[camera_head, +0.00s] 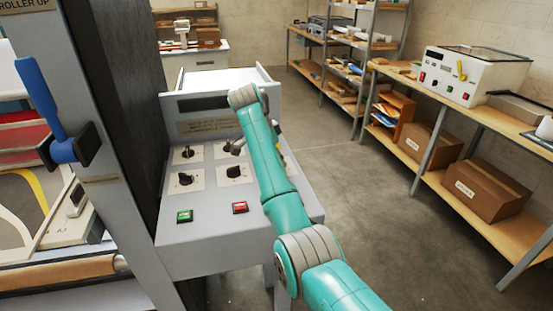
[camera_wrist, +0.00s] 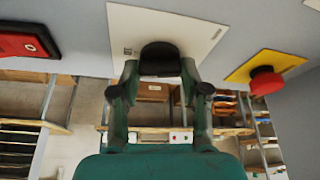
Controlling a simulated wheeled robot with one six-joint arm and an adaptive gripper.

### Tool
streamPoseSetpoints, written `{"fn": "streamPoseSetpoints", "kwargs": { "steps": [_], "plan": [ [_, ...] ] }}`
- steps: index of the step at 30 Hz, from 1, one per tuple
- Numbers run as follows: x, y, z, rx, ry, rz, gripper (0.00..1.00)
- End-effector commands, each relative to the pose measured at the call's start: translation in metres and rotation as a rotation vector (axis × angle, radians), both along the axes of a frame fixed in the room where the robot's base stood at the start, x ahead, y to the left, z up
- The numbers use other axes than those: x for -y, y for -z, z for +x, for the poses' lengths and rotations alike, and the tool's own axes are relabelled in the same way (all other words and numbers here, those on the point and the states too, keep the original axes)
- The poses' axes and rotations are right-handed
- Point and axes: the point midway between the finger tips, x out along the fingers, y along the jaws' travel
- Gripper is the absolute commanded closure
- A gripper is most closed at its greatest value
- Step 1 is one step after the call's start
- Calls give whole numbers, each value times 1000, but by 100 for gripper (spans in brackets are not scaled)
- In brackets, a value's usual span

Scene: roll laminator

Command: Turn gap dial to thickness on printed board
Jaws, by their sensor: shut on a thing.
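In the wrist view, a black dial (camera_wrist: 160,54) sits on a white square plate (camera_wrist: 196,32) on the grey panel. My gripper (camera_wrist: 160,72) has one finger on each side of the dial and is shut on it. The dial's pointer and most scale marks cannot be made out. In the head view, my teal arm hides the gripper and the held dial. A printed board (camera_head: 207,124) is on the upper part of the machine's panel, its text too small to read.
Several other black knobs (camera_head: 185,179) are on the panel, above a green button (camera_head: 184,216) and a red button (camera_head: 240,208). In the wrist view, a red mushroom button (camera_wrist: 265,80) is right of the dial. A blue lever (camera_head: 45,100) is at the left. Open floor (camera_head: 400,235) lies to the right.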

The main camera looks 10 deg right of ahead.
Motion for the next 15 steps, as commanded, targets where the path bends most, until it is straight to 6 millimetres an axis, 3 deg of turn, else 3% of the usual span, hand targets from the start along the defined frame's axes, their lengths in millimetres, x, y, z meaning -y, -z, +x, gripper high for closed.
{"fn": "streamPoseSetpoints", "kwargs": {
  "steps": [15],
  "plan": [
    [-1, 1, 2, -3, 254, 1, 89]
  ]
}}
